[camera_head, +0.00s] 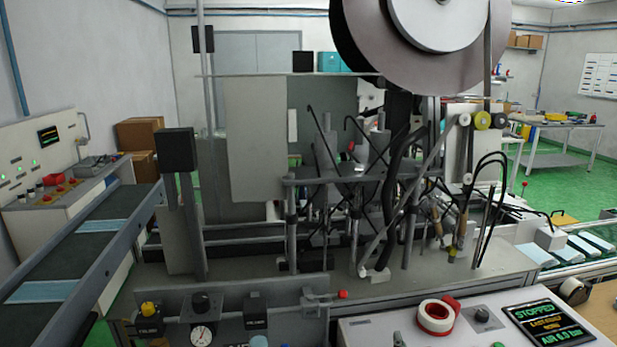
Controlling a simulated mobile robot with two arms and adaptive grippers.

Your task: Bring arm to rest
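Neither of my arms nor grippers shows in the head view. The mask machine (262,259) fills the middle, with a large reel (355,40) at its top. Its display (548,326) at the lower right reads STOPPED and AIR 6.0 bar. A red and white tape roll (437,318) lies on the pale panel in front, left of the display.
A conveyor (92,245) with light blue sheets runs along the left. Behind it stands a control console (62,200). Boxes (138,134) stand at the back left. A workbench (566,127) and open green floor (572,180) lie at the back right.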

